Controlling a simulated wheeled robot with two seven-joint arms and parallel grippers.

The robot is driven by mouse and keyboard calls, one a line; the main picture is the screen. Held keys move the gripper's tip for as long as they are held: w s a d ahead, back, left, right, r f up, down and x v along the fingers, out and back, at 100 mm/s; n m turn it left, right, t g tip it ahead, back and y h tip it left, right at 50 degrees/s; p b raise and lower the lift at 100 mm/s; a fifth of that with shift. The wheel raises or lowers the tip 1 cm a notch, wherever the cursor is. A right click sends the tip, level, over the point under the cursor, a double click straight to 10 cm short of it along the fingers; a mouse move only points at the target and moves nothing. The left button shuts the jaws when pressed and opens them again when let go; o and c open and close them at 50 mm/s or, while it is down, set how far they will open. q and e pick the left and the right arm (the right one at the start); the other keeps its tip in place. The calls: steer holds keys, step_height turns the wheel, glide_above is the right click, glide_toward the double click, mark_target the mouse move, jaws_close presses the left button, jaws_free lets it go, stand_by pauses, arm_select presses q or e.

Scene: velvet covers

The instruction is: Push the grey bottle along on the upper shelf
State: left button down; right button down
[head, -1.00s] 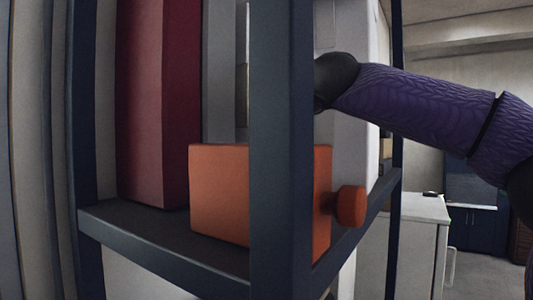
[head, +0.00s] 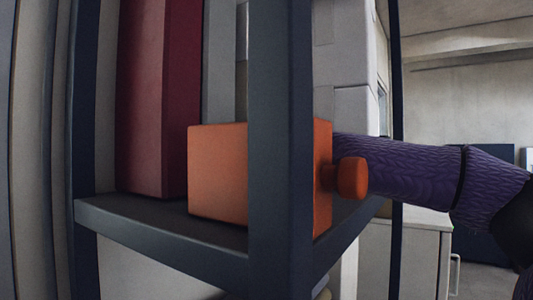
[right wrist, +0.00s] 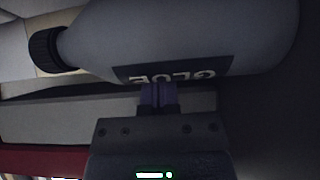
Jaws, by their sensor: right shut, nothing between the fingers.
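The grey bottle (right wrist: 190,40), with a dark cap and a dark label reading GLUE, fills the upper part of the right wrist view. It lies sideways in that picture. My right gripper (right wrist: 158,97) is shut and empty, its purple fingertips at the bottle's side by the label; I cannot tell whether they touch. In the head view my purple right arm reaches in from the right behind the orange box, which hides the gripper. I cannot make out the bottle there. The shelf (head: 150,238) is dark slate. My left gripper is not in view.
An orange box (head: 217,170) with a round knob (head: 352,178) stands at the shelf's near corner, behind a dark upright post (head: 280,120). A tall dark red box (head: 145,100) stands left of it. A white cabinet (head: 405,245) is beyond the shelf.

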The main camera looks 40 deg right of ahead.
steer(key=shift+s+d+p, duration=0.35)
steer(key=shift+s+d, duration=0.05)
steer(key=shift+s, duration=0.4)
steer(key=shift+s+d, duration=0.15)
steer(key=shift+s, duration=0.1)
steer(key=shift+w, duration=0.1)
